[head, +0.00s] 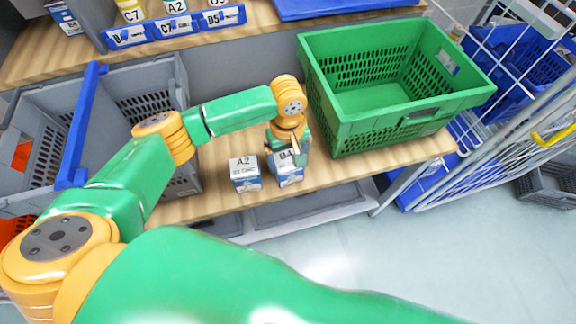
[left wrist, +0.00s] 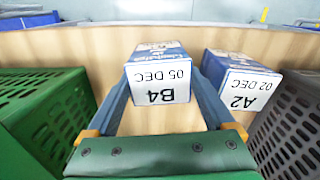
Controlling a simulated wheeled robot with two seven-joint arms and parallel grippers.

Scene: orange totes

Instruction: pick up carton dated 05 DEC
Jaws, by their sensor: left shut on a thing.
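The carton dated 05 DEC, a blue and white box labelled B4 (left wrist: 162,82), is between the fingers of my left gripper (left wrist: 160,95) in the left wrist view. In the head view the same carton (head: 288,178) stands at the shelf's front edge, partly covered by my left gripper (head: 290,152) from above. The gripper is shut on it. A second carton, labelled A2 and dated 02 DEC (head: 244,175), stands close beside it on the left; it also shows at right in the left wrist view (left wrist: 240,85). My right gripper is not in view.
An empty green crate (head: 350,138) stands on the wooden shelf (head: 215,170) to the right. A grey crate (head: 165,75) stands to the left. A blue bin (head: 190,24) with labelled containers is behind. A white wire cage (head: 500,150) is at far right.

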